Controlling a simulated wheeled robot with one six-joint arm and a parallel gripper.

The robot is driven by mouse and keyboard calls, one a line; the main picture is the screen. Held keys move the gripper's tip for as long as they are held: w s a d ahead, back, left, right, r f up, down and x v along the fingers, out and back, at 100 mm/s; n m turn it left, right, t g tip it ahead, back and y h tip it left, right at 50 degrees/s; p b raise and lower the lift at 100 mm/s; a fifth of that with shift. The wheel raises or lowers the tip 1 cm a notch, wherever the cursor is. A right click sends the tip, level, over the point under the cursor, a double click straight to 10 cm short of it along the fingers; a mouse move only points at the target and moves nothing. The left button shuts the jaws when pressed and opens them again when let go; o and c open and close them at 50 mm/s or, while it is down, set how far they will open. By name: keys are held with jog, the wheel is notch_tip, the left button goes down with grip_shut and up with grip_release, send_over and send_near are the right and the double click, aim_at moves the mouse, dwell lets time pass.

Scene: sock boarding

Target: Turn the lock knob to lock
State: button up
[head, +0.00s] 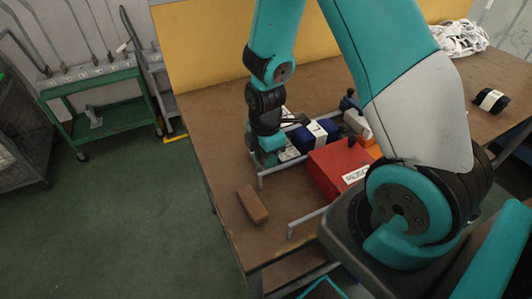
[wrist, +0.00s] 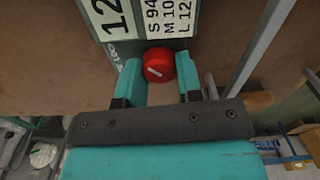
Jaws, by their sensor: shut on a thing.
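The red lock knob (wrist: 158,62) is round with a short white mark on its face, in the upper middle of the wrist view. The mark lies slanted. My gripper (wrist: 160,74) has one teal finger on each side of the knob and is shut on it. Part of a label starting "LOC" (wrist: 118,50) shows left of the knob. In the head view my gripper (head: 267,158) is at the left end of the fixture on the table, and the knob is hidden there.
Size plates (wrist: 168,14) sit above the knob. A metal rail (wrist: 258,45) runs close on the right. On the table (head: 222,165) are a brown block (head: 253,204), a red box (head: 332,168), a dark blue rolled item (head: 308,136) and another dark roll (head: 490,101). The table's left side is mostly clear.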

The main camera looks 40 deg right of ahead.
jog(key=o, duration=0.9)
jog(key=shift+o, duration=0.2)
notch_tip(320, 180, up, 17)
jog(key=p, duration=0.1)
jog(key=shift+r, duration=0.2)
